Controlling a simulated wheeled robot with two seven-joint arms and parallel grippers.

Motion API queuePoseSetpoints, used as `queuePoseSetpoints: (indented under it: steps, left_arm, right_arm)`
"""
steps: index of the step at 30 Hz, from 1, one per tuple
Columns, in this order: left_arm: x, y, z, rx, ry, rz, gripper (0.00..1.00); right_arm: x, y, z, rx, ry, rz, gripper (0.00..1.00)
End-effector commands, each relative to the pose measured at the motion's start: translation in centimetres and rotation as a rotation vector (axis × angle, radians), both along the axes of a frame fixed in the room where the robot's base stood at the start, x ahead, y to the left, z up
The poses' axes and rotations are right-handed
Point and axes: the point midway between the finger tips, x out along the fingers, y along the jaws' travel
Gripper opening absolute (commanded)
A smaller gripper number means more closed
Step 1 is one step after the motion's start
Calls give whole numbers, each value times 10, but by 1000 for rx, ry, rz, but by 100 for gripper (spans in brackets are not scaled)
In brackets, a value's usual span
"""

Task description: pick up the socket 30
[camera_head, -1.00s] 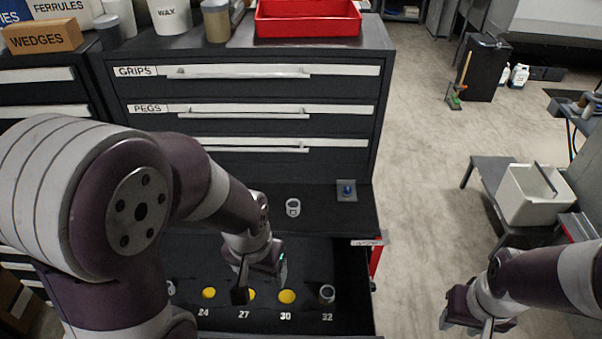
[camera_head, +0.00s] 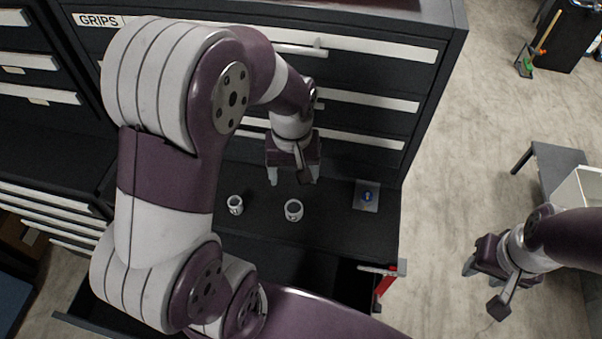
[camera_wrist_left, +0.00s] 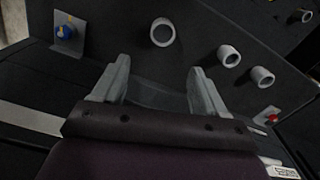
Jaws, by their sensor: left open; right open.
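Two grey ring-shaped sockets stand on the dark ledge in the head view: a right one (camera_head: 293,209) and a left one (camera_head: 235,204). No number is readable on either, so I cannot tell which is socket 30. The left wrist view shows a larger socket (camera_wrist_left: 163,32) beyond the fingertips, two smaller ones (camera_wrist_left: 229,56) (camera_wrist_left: 262,77) to its right, and another (camera_wrist_left: 307,15) at the right edge. My left gripper (camera_head: 290,178) is open and empty, above the ledge behind the right socket. My right gripper (camera_head: 483,288) is open and empty, off to the right.
A small plate with a blue knob (camera_head: 367,196) lies on the ledge at right. The cabinet's drawer fronts (camera_head: 365,100) rise behind the ledge. My left arm hides most of the open drawer below. Bare floor (camera_head: 470,150) lies to the right.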

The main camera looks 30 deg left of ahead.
Motion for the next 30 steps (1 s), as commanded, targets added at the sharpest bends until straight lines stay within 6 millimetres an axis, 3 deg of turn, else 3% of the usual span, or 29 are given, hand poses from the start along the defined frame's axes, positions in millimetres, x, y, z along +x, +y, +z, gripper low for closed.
queuePoseSetpoints:
  steps: [6, 14, 18, 21, 27, 28, 30]
  left_arm:
    - [-3, 0, -46, -1, 10, 4, 73]
    - [-5, -2, -81, -1, 8, 2, 73]
    - [-8, -5, -109, -1, 8, 2, 73]
    - [-8, -4, -120, 0, 4, 2, 73]
    - [-7, -4, -123, 0, 1, 2, 73]
    - [-7, -4, -123, 0, 2, 2, 69]
    - [-7, -4, -123, 0, 2, 2, 46]
  right_arm:
    - [-1, 0, 9, 0, 1, 0, 43]
    - [0, 0, 19, 0, 1, 0, 43]
    - [0, 0, 27, 0, 0, 0, 43]
    - [0, 0, 27, 0, 1, 0, 43]
    - [0, 0, 27, 0, 1, 0, 43]
    - [0, 0, 27, 0, 1, 0, 43]
    - [0, 0, 27, 0, 1, 0, 43]
